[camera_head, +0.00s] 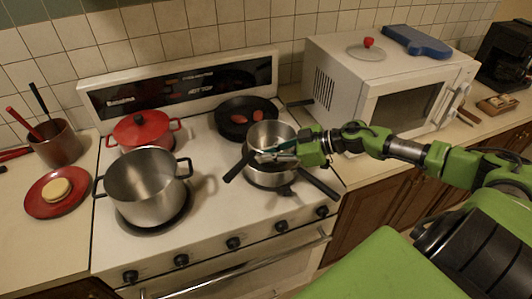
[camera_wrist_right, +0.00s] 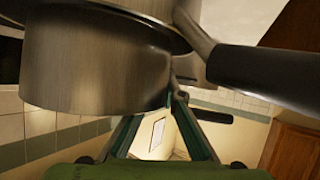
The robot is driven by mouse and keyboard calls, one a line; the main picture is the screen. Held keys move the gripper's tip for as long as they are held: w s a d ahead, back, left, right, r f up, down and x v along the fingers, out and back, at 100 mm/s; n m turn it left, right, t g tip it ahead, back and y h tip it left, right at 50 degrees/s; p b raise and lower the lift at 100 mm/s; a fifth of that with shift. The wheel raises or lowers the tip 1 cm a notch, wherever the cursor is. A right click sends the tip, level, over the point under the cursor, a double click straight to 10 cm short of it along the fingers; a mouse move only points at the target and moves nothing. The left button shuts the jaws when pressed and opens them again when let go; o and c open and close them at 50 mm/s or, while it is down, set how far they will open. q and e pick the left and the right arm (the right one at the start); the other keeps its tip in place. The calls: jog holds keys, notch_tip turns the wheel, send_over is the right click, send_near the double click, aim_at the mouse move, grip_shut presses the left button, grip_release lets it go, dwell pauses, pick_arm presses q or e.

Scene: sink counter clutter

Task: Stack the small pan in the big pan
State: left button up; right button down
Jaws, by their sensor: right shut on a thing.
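The small steel pan (camera_head: 270,131) is at the right front of the stove, in or just over the big steel pan (camera_head: 268,180). I cannot tell whether it rests inside. One dark handle points to the lower left and another to the lower right. My right gripper (camera_head: 277,151) is shut on the small pan, at its near side. In the right wrist view, my fingers (camera_wrist_right: 172,100) meet beside a steel pan wall (camera_wrist_right: 95,60) that fills the upper left, with a dark handle at the right. The gripper hides part of both pans. My left gripper is not in view.
A big steel pot (camera_head: 148,190) stands at the front left burner, a red pot (camera_head: 142,132) behind it. A black skillet (camera_head: 236,126) with red pieces is at the back right. A microwave (camera_head: 400,85) stands right of the stove. A red plate (camera_head: 45,207) is on the left counter.

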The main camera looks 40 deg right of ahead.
jog(key=shift+f, duration=0.1)
jog(key=c, duration=2.2)
grip_release()
jog(key=shift+o, duration=0.2)
